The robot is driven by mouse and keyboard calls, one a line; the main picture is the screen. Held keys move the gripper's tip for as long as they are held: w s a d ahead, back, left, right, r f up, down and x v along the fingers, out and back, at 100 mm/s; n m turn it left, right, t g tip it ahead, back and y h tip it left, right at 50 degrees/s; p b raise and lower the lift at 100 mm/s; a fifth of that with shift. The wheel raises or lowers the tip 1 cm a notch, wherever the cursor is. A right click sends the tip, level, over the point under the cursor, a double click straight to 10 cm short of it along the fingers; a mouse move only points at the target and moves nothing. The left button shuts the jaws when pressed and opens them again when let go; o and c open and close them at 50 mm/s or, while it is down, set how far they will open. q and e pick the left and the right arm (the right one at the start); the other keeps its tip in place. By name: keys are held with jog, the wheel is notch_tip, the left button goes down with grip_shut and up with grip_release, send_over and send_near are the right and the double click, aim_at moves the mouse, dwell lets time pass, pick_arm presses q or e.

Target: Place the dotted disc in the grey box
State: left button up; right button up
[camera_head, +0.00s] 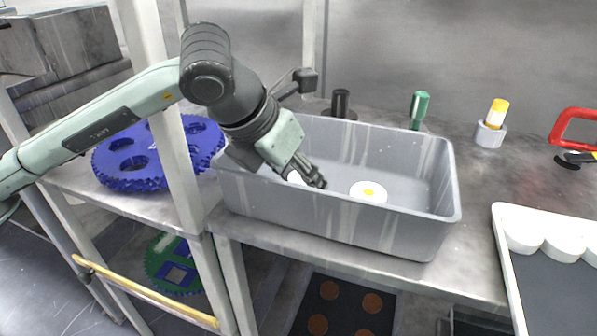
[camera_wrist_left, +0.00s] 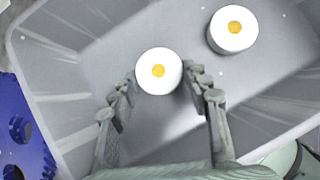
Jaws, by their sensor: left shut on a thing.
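The grey box (camera_head: 350,232) stands on the metal bench, open at the top. My left gripper (camera_head: 311,177) reaches down into its left part. In the left wrist view the gripper (camera_wrist_left: 160,82) is shut on a white dotted disc (camera_wrist_left: 158,84) with a yellow dot, held between its fingertips. In the head view this disc (camera_head: 295,178) is partly hidden by the gripper. Whether it touches the box floor I cannot tell. A second white disc (camera_head: 368,196) with a yellow dot lies on the box floor to the right; it also shows in the left wrist view (camera_wrist_left: 232,42). My right gripper is not in view.
A blue toothed platen (camera_head: 125,175) lies left of the box. Behind it stand a black-topped piece (camera_head: 341,103), a green-handled tool (camera_head: 420,108) and a yellow-capped holder (camera_head: 491,134). A white tray (camera_head: 505,262) with white discs is at the right. A white post rises by the box's left end.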

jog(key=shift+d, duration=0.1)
pick_arm(q)
jog(key=o, duration=1.3)
jog(key=shift+o, duration=0.2)
jog(key=shift+r, duration=0.1)
jog(key=shift+s+a+r, duration=0.1)
jog(key=shift+r, duration=0.15)
jog(key=v, duration=1.1)
jog(key=shift+r, duration=0.2)
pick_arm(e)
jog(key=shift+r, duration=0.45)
pick_arm(q)
jog(key=shift+s, duration=0.15)
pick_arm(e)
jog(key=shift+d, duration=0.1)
